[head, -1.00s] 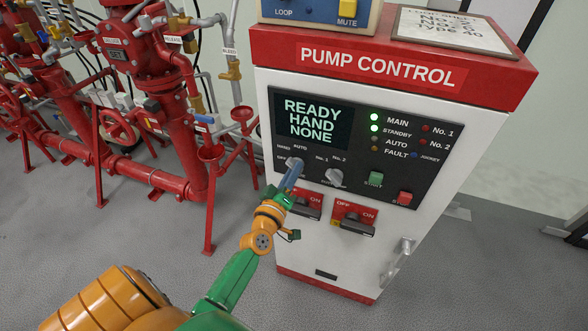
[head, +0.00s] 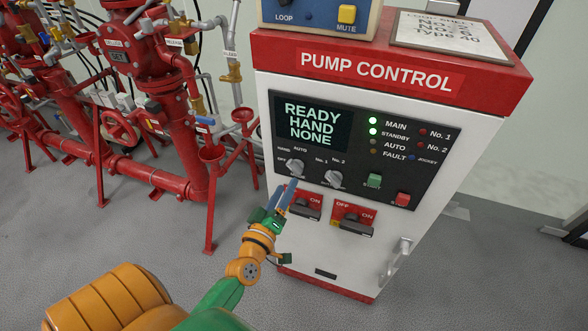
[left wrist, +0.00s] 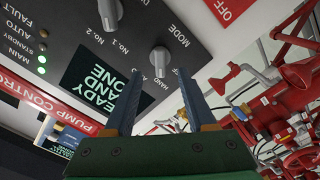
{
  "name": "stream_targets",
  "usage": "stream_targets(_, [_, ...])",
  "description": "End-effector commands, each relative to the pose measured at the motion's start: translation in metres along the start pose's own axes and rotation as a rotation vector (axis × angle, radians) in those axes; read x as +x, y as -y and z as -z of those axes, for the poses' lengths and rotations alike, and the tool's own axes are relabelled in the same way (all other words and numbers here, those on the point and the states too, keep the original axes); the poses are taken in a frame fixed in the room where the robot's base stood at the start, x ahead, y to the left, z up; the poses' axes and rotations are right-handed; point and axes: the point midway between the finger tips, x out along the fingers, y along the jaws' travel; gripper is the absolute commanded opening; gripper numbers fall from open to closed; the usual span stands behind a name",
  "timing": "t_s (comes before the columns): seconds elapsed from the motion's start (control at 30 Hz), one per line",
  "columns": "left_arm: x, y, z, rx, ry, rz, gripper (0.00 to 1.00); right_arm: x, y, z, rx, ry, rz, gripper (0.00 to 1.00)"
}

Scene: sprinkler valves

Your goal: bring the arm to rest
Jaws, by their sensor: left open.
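My left gripper (head: 283,200) is in front of the left side of the pump control cabinet (head: 350,245), just below the mode knob (head: 294,166). Its two blue fingers are apart with nothing between them. In the left wrist view the open gripper (left wrist: 150,100) points toward the panel, and the mode knob (left wrist: 159,60) shows beyond the fingertips, apart from them. The display (head: 312,122) reads READY HAND NONE. My right gripper does not show.
Two red ON/OFF switches, a left one (head: 304,205) and a right one (head: 352,222), sit low on the cabinet front. Red pipes and valves (head: 180,130) stand to the left. A door handle (head: 397,258) sticks out at lower right. Grey floor lies open between pipes and cabinet.

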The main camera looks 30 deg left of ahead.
Motion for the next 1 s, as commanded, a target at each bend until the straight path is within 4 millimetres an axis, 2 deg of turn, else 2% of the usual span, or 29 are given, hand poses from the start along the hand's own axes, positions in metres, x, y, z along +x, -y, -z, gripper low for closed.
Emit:
stream_targets(0.37, [0.0,0.002,-0.002,0.005,0.006,0.003,0.56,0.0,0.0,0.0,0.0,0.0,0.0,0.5])
stream_targets(0.47, [-0.007,0.022,-0.035,0.078,0.102,0.048,0.56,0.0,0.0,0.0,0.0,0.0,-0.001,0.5])
stream_targets(0.53, [-0.024,0.054,-0.083,0.188,0.254,0.108,0.56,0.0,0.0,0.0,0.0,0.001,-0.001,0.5])
stream_targets(0.57, [-0.036,0.07,-0.107,0.246,0.338,0.136,0.56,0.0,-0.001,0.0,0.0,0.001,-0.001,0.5])
stream_targets(0.6, [-0.057,0.093,-0.138,0.328,0.456,0.17,0.56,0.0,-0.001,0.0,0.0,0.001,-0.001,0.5])
stream_targets(0.67, [-0.095,0.126,-0.179,0.45,0.637,0.213,0.56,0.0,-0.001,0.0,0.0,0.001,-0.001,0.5])
stream_targets(0.7, [-0.124,0.148,-0.202,0.528,0.759,0.237,0.56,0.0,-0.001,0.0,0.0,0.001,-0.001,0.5])
stream_targets(0.77, [-0.172,0.178,-0.228,0.643,0.941,0.263,0.56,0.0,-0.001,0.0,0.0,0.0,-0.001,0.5])
stream_targets(0.8, [-0.204,0.196,-0.24,0.715,1.057,0.275,0.56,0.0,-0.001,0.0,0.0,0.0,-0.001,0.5])
stream_targets(0.9, [-0.276,0.231,-0.252,0.866,1.303,0.288,0.56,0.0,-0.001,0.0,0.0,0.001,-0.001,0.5])
stream_targets(1.0, [-0.324,0.251,-0.25,0.965,1.465,0.288,0.56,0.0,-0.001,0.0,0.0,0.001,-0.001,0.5])
